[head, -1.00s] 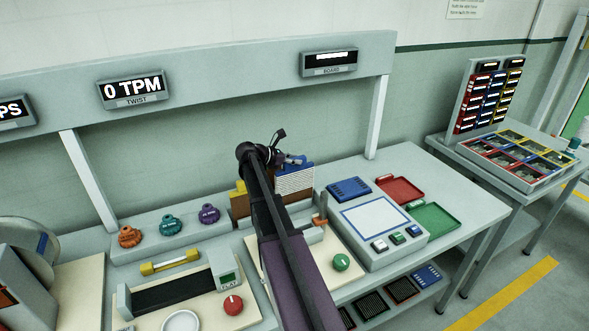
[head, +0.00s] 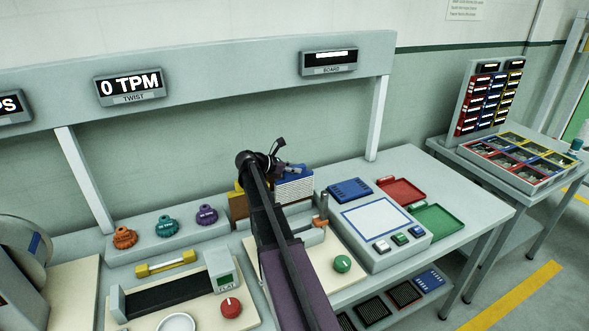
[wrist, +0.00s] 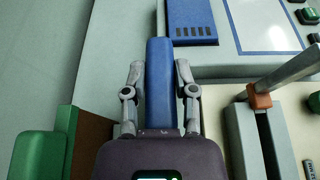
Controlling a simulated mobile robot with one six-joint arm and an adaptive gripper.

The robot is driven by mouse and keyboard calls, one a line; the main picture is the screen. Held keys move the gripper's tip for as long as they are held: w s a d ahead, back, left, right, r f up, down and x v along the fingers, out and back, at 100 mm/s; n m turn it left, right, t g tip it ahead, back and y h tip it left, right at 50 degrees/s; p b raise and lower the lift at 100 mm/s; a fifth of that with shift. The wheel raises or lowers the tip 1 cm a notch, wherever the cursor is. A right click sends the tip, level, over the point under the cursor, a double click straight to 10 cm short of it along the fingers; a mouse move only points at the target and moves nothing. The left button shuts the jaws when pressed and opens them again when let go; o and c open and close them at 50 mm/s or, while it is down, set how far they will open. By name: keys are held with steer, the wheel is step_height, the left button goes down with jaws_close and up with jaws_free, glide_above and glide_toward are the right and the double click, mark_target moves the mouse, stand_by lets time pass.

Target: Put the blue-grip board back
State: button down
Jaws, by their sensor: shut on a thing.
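The blue-grip board shows in the head view as a pale, striped panel (head: 294,184) behind my arm. Its blue grip (wrist: 160,85) lies between my fingers in the wrist view. My gripper (wrist: 160,72) is shut on this grip, one finger on each side; it also shows in the head view (head: 285,167). Brown boards stand to the left of the held board, one with a yellow grip (head: 239,187). A green grip (wrist: 45,140) on a brown board (wrist: 90,145) shows at the left in the wrist view. My arm hides the held board's lower left and any slot below.
The console with a white panel (head: 376,219), a blue tray (head: 349,189), a red tray (head: 400,191) and a green tray (head: 437,218) lie further right. Bare wall is behind.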

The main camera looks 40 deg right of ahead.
steer(key=shift+c, duration=2)
jaws_free()
steer(key=shift+r, duration=0.1)
steer(key=shift+w+a+r+p, duration=0.1)
steer(key=shift+a+r+p, duration=0.2)
steer(key=shift+a+p, duration=0.25)
steer(key=p+v, duration=0.4)
steer(key=v, duration=0.7)
steer(key=shift+f, duration=0.15)
